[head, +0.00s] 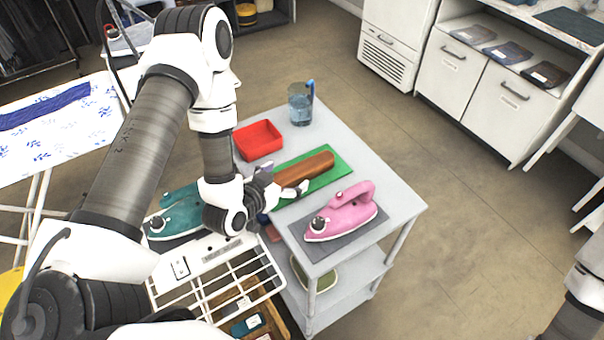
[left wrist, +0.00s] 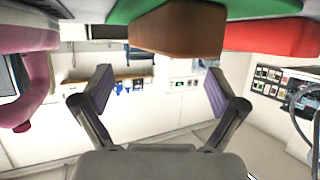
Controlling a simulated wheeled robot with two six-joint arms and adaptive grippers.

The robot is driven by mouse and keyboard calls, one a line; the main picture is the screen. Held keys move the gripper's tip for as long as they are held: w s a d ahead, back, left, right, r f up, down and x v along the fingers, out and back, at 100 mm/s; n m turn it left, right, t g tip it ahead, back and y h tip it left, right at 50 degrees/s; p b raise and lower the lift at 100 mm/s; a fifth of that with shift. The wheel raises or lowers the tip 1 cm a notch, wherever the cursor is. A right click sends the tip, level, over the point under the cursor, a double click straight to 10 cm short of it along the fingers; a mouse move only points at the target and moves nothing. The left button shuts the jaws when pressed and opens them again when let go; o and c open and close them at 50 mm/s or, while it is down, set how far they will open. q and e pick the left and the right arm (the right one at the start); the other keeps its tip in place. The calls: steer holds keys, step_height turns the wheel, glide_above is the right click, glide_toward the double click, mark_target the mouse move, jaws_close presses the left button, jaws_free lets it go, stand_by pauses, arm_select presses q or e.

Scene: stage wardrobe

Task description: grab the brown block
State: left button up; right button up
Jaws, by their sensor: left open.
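The brown block (head: 308,168) is long with a rounded top and lies on a green mat (head: 331,176) on the grey cart. My left gripper (head: 281,180) is open at the block's near left end, its fingers apart. In the left wrist view the brown block (left wrist: 178,30) shows its end face at the top centre. The open fingers (left wrist: 159,92) show below it in that picture, with nothing between them. I cannot tell whether a finger touches the block. My right gripper is out of view.
A white wire rack (head: 222,285) stands in front. Open floor lies to the right.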

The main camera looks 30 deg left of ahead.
mark_target(300, 168)
arm_select(q)
steer(key=p+x, duration=0.1)
steer(key=x, duration=0.4)
steer(key=shift+s, duration=0.15)
steer(key=c, duration=1.6)
steer(key=shift+c, duration=0.2)
